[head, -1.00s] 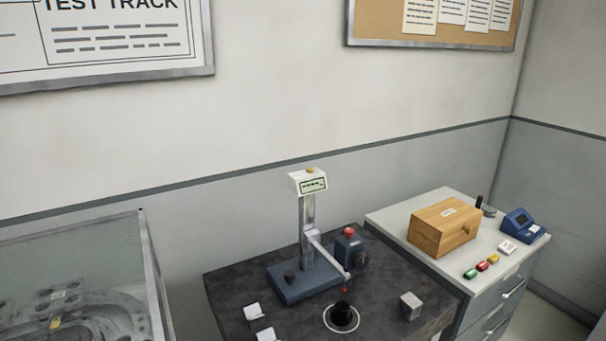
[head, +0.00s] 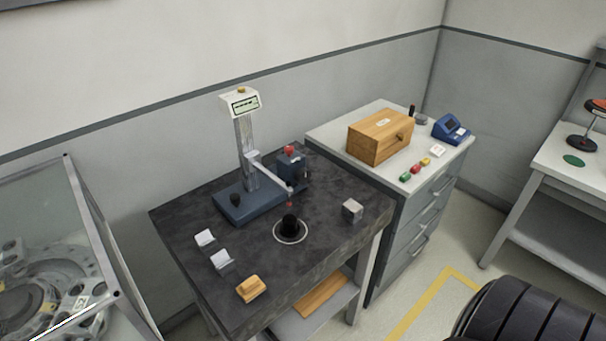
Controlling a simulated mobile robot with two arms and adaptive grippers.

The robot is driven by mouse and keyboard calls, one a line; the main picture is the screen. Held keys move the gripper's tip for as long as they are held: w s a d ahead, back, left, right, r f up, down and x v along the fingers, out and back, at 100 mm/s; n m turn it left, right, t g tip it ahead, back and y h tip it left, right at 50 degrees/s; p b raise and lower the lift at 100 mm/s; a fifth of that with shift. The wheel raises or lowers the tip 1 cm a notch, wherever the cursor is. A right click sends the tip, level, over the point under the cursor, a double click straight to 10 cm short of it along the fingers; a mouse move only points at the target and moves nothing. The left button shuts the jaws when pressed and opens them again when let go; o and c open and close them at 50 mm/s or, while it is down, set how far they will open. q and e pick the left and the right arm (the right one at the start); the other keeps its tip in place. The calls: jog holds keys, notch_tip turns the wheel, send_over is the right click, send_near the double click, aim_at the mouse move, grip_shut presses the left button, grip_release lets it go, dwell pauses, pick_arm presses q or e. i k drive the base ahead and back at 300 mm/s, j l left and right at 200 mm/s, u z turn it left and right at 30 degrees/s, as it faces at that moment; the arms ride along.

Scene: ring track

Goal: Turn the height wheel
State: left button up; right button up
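A height gauge (head: 246,165) stands on the dark stone-topped table (head: 185,215), with a blue base, a grey column and a small display on top. A blue block with a red knob (head: 290,165) sits at the right of its base. I cannot tell which of these is the height wheel. The gauge's arm points down to a red tip above a black round piece (head: 290,225) inside a white ring.
A cabinet (head: 415,185) stands right of the table, holding a wooden box (head: 380,137), a blue device (head: 451,129) and small coloured pieces. A glass case (head: 75,235) stands at left. A grey cube (head: 352,209) and a yellow block (head: 250,288) lie on the table.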

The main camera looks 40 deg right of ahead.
aim_at(302, 175)
jog(key=i+l+z, duration=0.25)
jog(key=z, duration=0.2)
jog(key=i+l+z, duration=0.4)
